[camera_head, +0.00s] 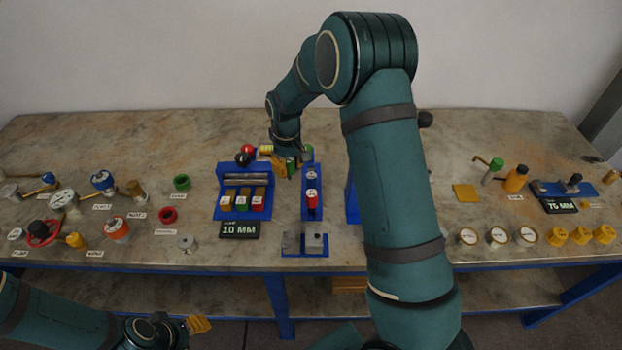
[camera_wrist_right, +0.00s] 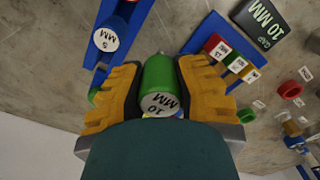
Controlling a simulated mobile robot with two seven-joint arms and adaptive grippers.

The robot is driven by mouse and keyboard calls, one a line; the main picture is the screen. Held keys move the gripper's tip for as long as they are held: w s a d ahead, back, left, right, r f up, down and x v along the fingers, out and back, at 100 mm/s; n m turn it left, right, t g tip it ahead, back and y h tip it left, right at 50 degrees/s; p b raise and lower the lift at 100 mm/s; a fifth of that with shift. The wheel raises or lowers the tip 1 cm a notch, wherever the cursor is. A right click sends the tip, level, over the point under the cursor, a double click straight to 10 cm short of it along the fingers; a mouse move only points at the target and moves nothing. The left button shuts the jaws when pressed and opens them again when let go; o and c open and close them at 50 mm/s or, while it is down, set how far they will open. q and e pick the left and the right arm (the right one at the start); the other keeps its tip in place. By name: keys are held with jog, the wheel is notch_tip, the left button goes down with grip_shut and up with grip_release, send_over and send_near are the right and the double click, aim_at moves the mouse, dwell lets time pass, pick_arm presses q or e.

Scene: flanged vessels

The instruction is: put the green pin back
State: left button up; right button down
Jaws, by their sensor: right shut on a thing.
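The green pin (camera_wrist_right: 158,78) has a pale end face marked "10 MM". In the right wrist view it sits between the yellow fingers of my right gripper (camera_wrist_right: 155,95), which is shut on it. In the head view my right gripper (camera_head: 288,166) is at the back of the bench, just left of the far end of a narrow blue rack (camera_head: 312,213). That rack holds a red pin (camera_head: 312,199) and others with pale ends. In the wrist view a blue pin marked "5 MM" (camera_wrist_right: 106,38) stands there. My left gripper (camera_head: 198,324) is low at the front left, its opening unclear.
A blue fixture (camera_head: 225,214) with coloured labelled blocks stands left of the rack, behind a black "10 MM" sign (camera_head: 239,229). Red and black balls (camera_head: 243,159) are close left of my right gripper. My right arm hides some bench.

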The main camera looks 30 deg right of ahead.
jog(key=w+d+r, duration=0.2)
jog(key=w+d, duration=0.2)
jog(key=d, duration=0.6)
jog(key=shift+n, duration=0.3)
jog(key=f, duration=0.5)
jog(key=f+b, duration=0.1)
jog(key=f, duration=0.3)
jog(key=shift+w+a+f, duration=0.15)
jog(key=shift+a+f, duration=0.05)
jog(key=shift+f, duration=0.15)
jog(key=shift+f, duration=0.1)
jog(key=shift+f+b, duration=0.35)
jog(key=shift+b, duration=0.2)
jog(key=c, duration=0.8)
grip_release()
jog(key=shift+r, duration=0.15)
